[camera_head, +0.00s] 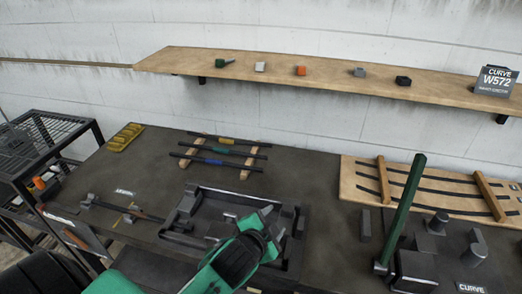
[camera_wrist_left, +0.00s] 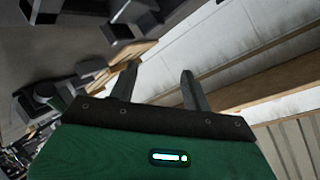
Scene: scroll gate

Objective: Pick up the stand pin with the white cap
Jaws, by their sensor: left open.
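I cannot make out a stand pin with a white cap for certain in either view. A small whitish block (camera_head: 260,67) lies on the wall shelf, but I cannot tell whether it is a pin cap. My left gripper (camera_head: 270,215) is open and empty above the dark tray on the workbench, well below and in front of the shelf. In the left wrist view its two fingers (camera_wrist_left: 160,85) stand apart with nothing between them. My right gripper is not in view.
The wooden shelf (camera_head: 330,76) also holds small green, orange, grey and black pieces. A dark tray (camera_head: 178,215) lies under my left gripper. A tall green bar (camera_head: 405,205) rises at right. Banded rods (camera_head: 222,151) rest behind, and a slatted board (camera_head: 350,185) lies at back right.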

